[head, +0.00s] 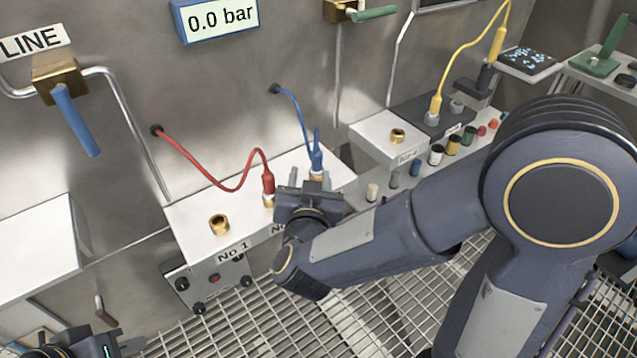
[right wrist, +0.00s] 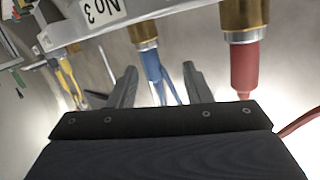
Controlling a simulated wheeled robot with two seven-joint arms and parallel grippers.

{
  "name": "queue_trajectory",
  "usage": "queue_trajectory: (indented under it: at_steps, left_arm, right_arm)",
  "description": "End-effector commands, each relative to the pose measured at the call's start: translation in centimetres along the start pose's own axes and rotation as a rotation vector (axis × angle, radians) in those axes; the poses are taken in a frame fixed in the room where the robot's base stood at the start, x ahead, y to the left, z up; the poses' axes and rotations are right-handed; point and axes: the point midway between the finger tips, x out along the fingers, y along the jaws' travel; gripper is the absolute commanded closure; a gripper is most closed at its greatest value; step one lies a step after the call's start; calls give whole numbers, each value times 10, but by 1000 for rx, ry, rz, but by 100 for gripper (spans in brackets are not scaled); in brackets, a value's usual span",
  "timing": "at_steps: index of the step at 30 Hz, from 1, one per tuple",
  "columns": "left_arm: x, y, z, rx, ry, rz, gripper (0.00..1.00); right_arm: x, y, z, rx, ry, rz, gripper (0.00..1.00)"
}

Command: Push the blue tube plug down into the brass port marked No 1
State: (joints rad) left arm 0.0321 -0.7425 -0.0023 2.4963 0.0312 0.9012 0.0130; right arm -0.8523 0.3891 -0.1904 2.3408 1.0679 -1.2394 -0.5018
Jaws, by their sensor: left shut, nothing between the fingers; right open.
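The blue tube plug (head: 316,161) stands upright in a brass port on the white box; its blue tube runs to the wall. In the right wrist view, the blue plug (right wrist: 152,66) is in the port beside the No 3 label. My right gripper (head: 309,186) is open, its fingers on either side of the blue plug; contact is unclear. The brass port marked No 1 (head: 219,225) is empty, at the left of the white box (head: 190,217). My left gripper (head: 104,345) is shut and empty at the bottom left, partly cut off.
A red plug (head: 268,184) stands in the brass port between No 1 and the blue plug, its red tube looping to the wall. A second white box (head: 372,127) with a brass port (head: 397,136) stands to the right. The gauge (head: 215,19) reads 0.0 bar.

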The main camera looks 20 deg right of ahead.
Motion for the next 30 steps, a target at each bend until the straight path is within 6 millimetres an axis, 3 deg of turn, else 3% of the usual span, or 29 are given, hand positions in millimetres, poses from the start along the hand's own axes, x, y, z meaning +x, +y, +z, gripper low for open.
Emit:
queue_trajectory:
  at_steps: [1,8,24,30]
  left_arm:
    - [11,-5,6,0,0,0,100]
    - [18,-8,9,0,0,0,100]
    - [26,-12,13,0,0,0,100]
    - [26,-12,13,0,0,0,100]
  right_arm:
    - [-3,0,14,-50,45,36,56]
    - [-12,7,14,-149,166,146,56]
    - [54,11,1,-148,168,149,56]
    - [62,11,-2,-149,168,146,56]
